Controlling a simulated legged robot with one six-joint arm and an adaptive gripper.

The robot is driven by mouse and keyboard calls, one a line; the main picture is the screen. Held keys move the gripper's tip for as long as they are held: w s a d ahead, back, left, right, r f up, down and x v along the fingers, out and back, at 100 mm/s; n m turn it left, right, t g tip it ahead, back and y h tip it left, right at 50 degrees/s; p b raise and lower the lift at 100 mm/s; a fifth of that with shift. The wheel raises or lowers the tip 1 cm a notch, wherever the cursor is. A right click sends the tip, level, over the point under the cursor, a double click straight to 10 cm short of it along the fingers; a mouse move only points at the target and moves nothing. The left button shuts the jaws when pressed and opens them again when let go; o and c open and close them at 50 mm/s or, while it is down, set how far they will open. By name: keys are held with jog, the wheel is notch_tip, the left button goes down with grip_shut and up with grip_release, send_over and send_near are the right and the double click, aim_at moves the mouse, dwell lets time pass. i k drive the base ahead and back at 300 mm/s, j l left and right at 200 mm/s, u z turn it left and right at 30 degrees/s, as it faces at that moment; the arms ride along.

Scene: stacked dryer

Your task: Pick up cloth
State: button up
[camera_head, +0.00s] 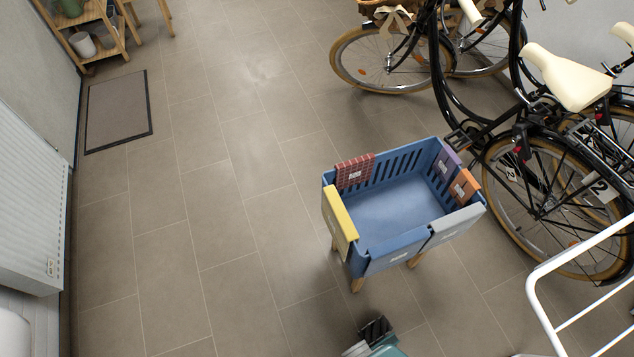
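Several folded cloths hang over the rim of a blue slatted basket (390,212) on wooden legs. A red checked cloth (355,171) is on the far left rim, and a yellow cloth (341,220) is on the left side. A purple cloth (447,162) and an orange cloth (464,186) are on the right side. A grey cloth (455,224) and a blue cloth (398,250) are on the near side. The basket floor looks empty. What seems to be my gripper (375,331) shows at the bottom edge, in front of the basket and apart from it. It is mostly cut off.
Bicycles (540,160) stand to the right and behind the basket. A white rail frame (545,310) is at the lower right. A radiator (30,200) lines the left wall, with a doormat (118,112) and wooden shelf (95,35) beyond. The tiled floor left of the basket is clear.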

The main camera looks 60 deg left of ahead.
aim_at(355, 170)
jog(key=k+u, duration=0.4)
jog(key=u, duration=0.2)
jog(key=i+u, duration=0.2)
jog(key=u, duration=0.2)
jog(key=i+l+u, duration=0.15)
jog(key=u, duration=0.25)
jog(key=i+l+u, duration=0.1)
jog(key=u, duration=0.35)
jog(key=i+l+u, duration=0.1)
jog(key=l+u, duration=0.3)
jog(key=i+j+z, duration=0.3)
jog(key=j+z, duration=0.2)
jog(key=i+j+z, duration=0.2)
jog(key=j+z, duration=0.3)
jog(key=i+j+z, duration=0.1)
jog(key=j+z, duration=0.4)
jog(key=j, duration=0.2)
jog(key=j+z, duration=0.5)
jog(key=j, duration=0.15)
jog(key=k+j+z, duration=0.2)
jog(key=j+z, duration=0.3)
jog(key=k+j+z, duration=0.25)
jog(key=j+z, duration=0.3)
jog(key=j, duration=0.15)
jog(key=k+j+z, duration=0.35)
jog(key=z, duration=0.15)
jog(key=k+j+z, duration=0.5)
jog(key=i+u, duration=0.1)
jog(key=i, duration=0.2)
